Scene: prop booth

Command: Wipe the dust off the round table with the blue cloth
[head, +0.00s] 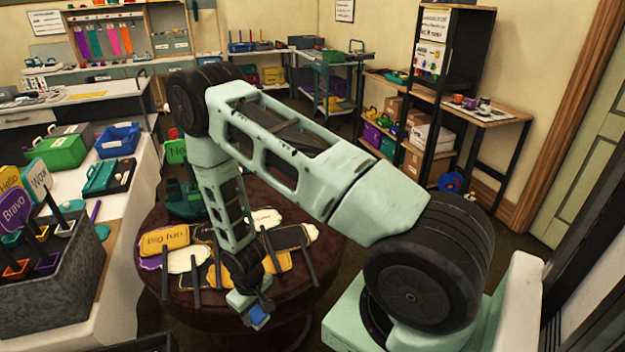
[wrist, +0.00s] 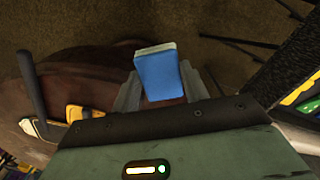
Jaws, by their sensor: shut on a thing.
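My gripper (head: 248,303) is shut on the blue cloth (head: 259,316), which looks like a thick folded pad with a pale edge. In the wrist view the cloth (wrist: 160,76) sits between the two grey fingers of my gripper (wrist: 155,92). The round table (head: 185,302) is dark brown, and part of its top also shows in the wrist view (wrist: 95,75). The cloth is at the table's near side; I cannot tell whether it touches the top. I cannot make out dust on the table. My arm hides part of the tabletop.
Several signs on black sticks lie on the round table, among them a yellow "Big fun" sign (head: 165,240). A white table (head: 140,205) with a grey sign box (head: 60,270) stands at left. Shelves (head: 430,130) stand at the back right.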

